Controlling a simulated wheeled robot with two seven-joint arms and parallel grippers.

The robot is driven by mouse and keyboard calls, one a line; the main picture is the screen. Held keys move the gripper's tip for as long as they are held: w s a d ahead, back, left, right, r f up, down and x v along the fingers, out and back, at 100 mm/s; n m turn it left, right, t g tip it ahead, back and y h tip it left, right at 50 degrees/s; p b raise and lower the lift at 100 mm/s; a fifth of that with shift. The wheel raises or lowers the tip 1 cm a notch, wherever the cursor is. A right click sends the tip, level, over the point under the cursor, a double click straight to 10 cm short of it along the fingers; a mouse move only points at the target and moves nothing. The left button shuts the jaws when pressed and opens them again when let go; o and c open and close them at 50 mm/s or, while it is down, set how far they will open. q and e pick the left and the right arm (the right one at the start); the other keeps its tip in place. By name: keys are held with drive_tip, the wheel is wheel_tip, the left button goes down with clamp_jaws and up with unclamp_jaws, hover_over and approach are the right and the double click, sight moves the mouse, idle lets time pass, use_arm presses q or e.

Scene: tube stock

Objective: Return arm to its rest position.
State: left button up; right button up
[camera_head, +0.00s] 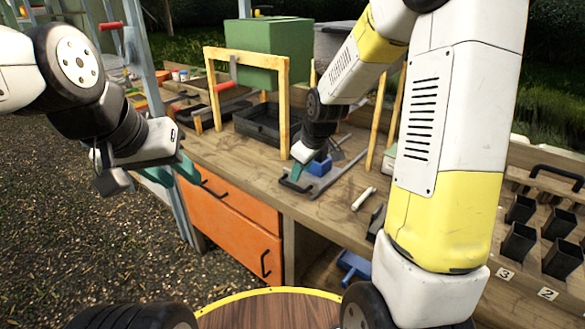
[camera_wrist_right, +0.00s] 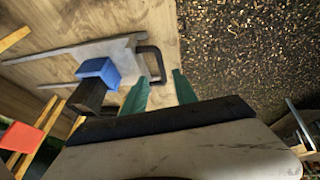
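My right gripper (camera_head: 297,171) is low over the workbench (camera_head: 235,160), near its front edge, beside a blue block (camera_head: 319,166). In the right wrist view, its two teal fingers (camera_wrist_right: 158,92) are spread with nothing between them. The blue block (camera_wrist_right: 98,70) is to the left of the fingers, apart from them, over a grey flat plate with a black handle (camera_wrist_right: 150,62).
A wooden frame (camera_head: 284,100) and a black tray (camera_head: 262,122) stand behind my right gripper. A white tube (camera_head: 363,198) lies on the bench. Black holders (camera_head: 517,242) with number labels stand at the right. Gravel ground (camera_head: 80,240) is open at the left.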

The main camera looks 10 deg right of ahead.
drive_tip(key=shift+s+r, duration=0.1)
drive_tip(key=shift+r, duration=0.1)
drive_tip(key=s+d+r+m, duration=0.2)
drive_tip(key=s+r+m, duration=0.2)
drive_tip(key=s+r, duration=0.4)
drive_tip(key=s+d+r+m+t, duration=0.1)
drive_tip(key=s+r+m, duration=0.4)
drive_tip(key=s, duration=1.1)
wheel_tip(320, 180, up, 3)
drive_tip(key=shift+d+f+t, duration=0.1)
drive_tip(key=shift+d+t, duration=0.2)
drive_tip(key=shift+d, duration=0.1)
